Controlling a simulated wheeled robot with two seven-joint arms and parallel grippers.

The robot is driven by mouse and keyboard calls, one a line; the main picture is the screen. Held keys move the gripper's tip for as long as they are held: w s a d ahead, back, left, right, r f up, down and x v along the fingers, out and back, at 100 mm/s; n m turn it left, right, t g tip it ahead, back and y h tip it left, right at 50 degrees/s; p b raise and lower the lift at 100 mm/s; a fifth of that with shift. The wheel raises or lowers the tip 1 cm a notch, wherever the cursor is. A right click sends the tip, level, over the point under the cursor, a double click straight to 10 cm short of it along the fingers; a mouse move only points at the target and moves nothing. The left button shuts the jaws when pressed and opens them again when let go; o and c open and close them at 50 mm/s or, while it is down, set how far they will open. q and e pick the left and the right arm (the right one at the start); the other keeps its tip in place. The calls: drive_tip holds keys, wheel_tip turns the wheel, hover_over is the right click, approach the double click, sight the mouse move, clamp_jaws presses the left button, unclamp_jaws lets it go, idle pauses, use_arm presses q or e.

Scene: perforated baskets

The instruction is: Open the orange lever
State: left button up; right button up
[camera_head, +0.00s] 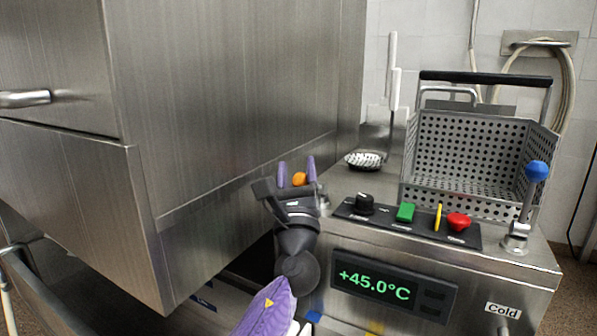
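The orange lever shows only as its round orange knob (299,179), at the left end of the steel counter unit. Its shaft is hidden behind my gripper. My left gripper (297,168) reaches up from the bottom of the head view. Its two purple fingers are spread, one on each side of the knob. A gap shows between the left finger and the knob. The right finger looks very close to the knob, and I cannot tell whether they touch. My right gripper is not in view.
A large steel cabinet (230,90) stands close on the left. Right of the gripper is a control panel (385,218) with a red button (458,222). A perforated basket (465,150) and a blue-knobbed lever (537,171) stand farther right. A temperature display (390,287) is below.

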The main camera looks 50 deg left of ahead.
use_arm(q)
drive_tip(key=shift+o, duration=1.1)
drive_tip(key=v, duration=1)
drive_tip(key=shift+p, duration=0.4)
drive_tip(key=shift+r, duration=0.1)
